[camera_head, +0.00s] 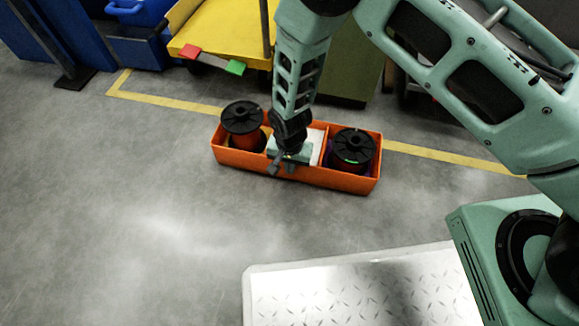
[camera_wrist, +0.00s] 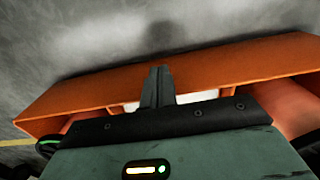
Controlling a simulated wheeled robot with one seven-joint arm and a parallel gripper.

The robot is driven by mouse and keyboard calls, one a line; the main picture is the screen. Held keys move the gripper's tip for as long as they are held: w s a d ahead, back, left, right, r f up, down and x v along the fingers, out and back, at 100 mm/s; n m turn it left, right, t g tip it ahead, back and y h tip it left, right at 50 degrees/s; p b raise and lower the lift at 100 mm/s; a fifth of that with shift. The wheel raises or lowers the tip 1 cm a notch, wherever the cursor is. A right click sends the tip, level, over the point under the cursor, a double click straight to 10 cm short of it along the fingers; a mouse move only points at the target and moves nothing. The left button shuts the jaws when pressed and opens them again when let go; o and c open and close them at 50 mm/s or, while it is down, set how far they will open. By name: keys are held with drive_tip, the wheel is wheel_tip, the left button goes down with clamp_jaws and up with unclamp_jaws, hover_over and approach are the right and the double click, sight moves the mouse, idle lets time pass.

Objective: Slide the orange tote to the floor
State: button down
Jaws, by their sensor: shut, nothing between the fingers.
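The orange tote (camera_head: 340,180) is a long, low open box in the middle of the head view. It looks to rest on the grey floor, across the yellow floor line. A black-flanged spool (camera_head: 241,118) stands in its left end and another (camera_head: 353,147) in its right end, with something white (camera_head: 318,139) between them. My gripper (camera_head: 277,163) is shut and empty at the tote's near long wall, over the middle. In the wrist view my shut fingers (camera_wrist: 158,88) overlap the tote's orange wall (camera_wrist: 215,70); I cannot tell whether they touch it.
A yellow cart (camera_head: 215,35) and blue bins (camera_head: 140,40) stand behind the tote. A pale tread-plate platform (camera_head: 350,290) is at the front. Floor to the left is clear.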

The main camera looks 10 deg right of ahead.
sight(321, 133)
drive_tip(key=w+d, duration=0.1)
drive_tip(key=w, duration=0.3)
drive_tip(key=w+d+p, duration=0.1)
drive_tip(key=w+d, duration=0.1)
drive_tip(key=w, duration=0.3)
drive_tip(key=w+d, duration=0.2)
drive_tip(key=w, duration=0.2)
drive_tip(key=shift+w, duration=0.2)
drive_tip(key=shift+s+r+p, duration=0.1)
drive_tip(key=shift+s+p, duration=0.05)
drive_tip(key=shift+p, duration=0.15)
